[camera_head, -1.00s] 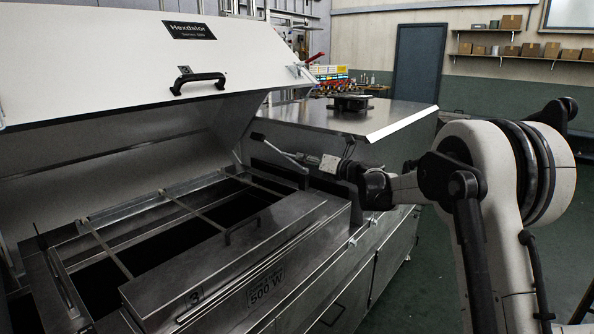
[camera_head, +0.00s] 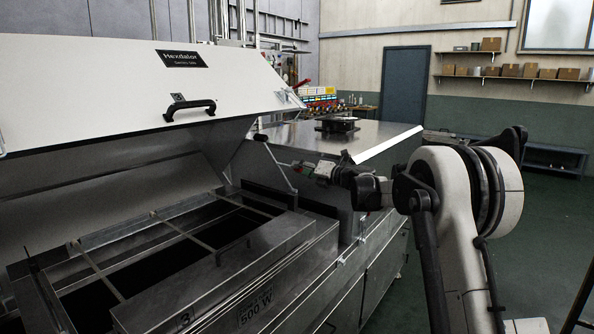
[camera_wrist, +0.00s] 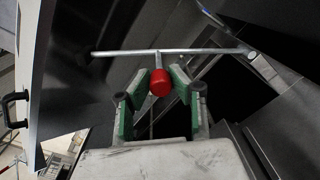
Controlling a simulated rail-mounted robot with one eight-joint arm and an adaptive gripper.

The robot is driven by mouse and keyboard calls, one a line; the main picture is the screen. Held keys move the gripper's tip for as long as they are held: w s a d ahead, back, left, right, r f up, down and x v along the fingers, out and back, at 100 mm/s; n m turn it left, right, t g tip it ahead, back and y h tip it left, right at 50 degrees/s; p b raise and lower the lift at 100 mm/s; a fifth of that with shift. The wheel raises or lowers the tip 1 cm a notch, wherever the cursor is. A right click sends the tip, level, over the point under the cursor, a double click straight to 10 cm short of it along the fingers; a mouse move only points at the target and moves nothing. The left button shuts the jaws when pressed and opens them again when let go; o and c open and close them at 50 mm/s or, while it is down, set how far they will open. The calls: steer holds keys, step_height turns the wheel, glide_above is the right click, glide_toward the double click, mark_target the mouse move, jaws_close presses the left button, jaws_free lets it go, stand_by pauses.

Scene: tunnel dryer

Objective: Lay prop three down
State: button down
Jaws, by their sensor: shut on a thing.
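In the wrist view a red knob (camera_wrist: 160,82) on a thin grey rod (camera_wrist: 158,62) sits between the green-padded fingers of my gripper (camera_wrist: 158,88), which is shut on it. A long bar (camera_wrist: 200,51) crosses behind the rod. In the head view my gripper (camera_head: 308,168) is at the right end of the open hood, above the machine's near side. A thin rod (camera_head: 277,154) runs from near it up left to a dark end. I cannot read a number on this prop.
The white hood (camera_head: 120,90) with a black handle (camera_head: 190,108) stands raised. Below it is an open metal frame (camera_head: 165,222) with dark openings. A panel marked 3 (camera_head: 215,275) lies in front. A steel top (camera_head: 375,135) carries a dark block (camera_head: 338,125).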

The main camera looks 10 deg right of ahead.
steer(key=c, duration=1.5)
jaws_free()
steer(key=shift+d, duration=0.1)
steer(key=shift+c, duration=0.2)
steer(key=v, duration=1.2)
steer(key=s+a+n+g+h, duration=0.2)
steer(key=s+a+n, duration=0.3)
steer(key=s, duration=0.4)
steer(key=s+a+n+g+h, duration=0.1)
steer(key=s+a+n, duration=0.1)
steer(key=s+n, duration=0.65)
steer(key=s+a+n+g+h, duration=0.2)
steer(key=s+a+n, duration=0.25)
steer(key=s, duration=0.45)
steer(key=s+d+f+n+h, duration=0.2)
steer(key=s+f+n, duration=0.2)
steer(key=s+n, duration=0.2)
steer(key=s+d+f+n+h, duration=0.2)
steer(key=s+f+n, duration=0.2)
steer(key=s, duration=0.7)
steer(key=s+d+f+n+h, duration=0.1)
steer(key=s+f+n, duration=0.3)
steer(key=s+n, duration=0.4)
steer(key=shift+s+d+f+n+g+h, duration=0.2)
steer(key=shift+s+d+n+g+h, duration=0.2)
steer(key=shift+s+h, duration=0.4)
